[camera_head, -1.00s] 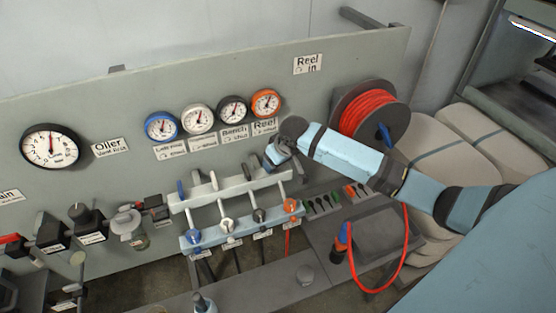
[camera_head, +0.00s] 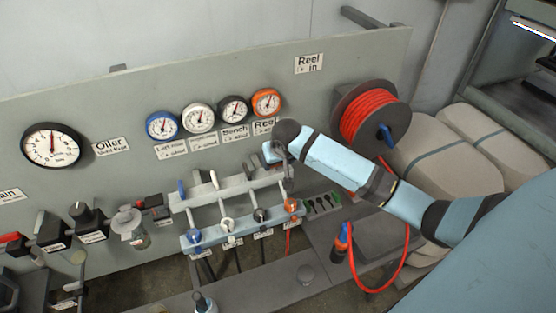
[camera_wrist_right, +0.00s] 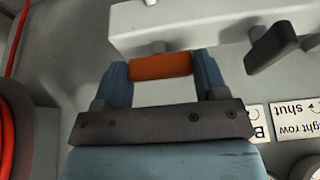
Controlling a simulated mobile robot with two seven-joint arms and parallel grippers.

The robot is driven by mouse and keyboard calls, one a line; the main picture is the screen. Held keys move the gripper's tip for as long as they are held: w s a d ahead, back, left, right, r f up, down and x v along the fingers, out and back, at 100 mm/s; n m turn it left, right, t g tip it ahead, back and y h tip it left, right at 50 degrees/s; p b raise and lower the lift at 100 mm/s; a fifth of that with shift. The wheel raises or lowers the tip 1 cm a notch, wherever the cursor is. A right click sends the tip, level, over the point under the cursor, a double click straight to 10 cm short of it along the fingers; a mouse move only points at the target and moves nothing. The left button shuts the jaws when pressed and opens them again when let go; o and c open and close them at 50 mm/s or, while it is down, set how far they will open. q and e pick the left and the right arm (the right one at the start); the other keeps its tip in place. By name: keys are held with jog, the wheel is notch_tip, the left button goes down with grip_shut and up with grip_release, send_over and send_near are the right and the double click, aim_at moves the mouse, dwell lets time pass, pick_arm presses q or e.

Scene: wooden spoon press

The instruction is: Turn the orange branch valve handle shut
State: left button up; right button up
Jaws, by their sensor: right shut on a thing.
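The orange branch valve handle (camera_wrist_right: 162,66) lies between the two blue fingers of my right gripper (camera_wrist_right: 162,78) in the right wrist view. The fingers are shut on it, one at each end of its visible face. In the head view my right gripper (camera_head: 281,158) is at the right end of the upper pale manifold bar (camera_head: 232,186), and it hides the orange handle there. The black branch handle (camera_wrist_right: 271,47) stands beside it in the right wrist view, apart from the fingers. My left gripper is not in view.
Blue (camera_head: 181,188) and white (camera_head: 213,179) handles stand farther left on the manifold. An orange-rimmed gauge (camera_head: 266,102) is on the panel above my gripper. The red hose reel (camera_head: 368,113) is to the right. Orange (camera_head: 291,205) and other couplings sit on the lower blue bar.

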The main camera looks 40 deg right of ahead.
jog(key=o, duration=0.9)
jog(key=shift+o, duration=0.2)
jog(key=shift+r, duration=0.1)
jog(key=b+v, duration=0.1)
jog(key=v, duration=1.2)
jog(key=shift+s+r+b, duration=0.2)
jog(key=shift+r+b, duration=0.1)
jog(key=shift+b, duration=0.05)
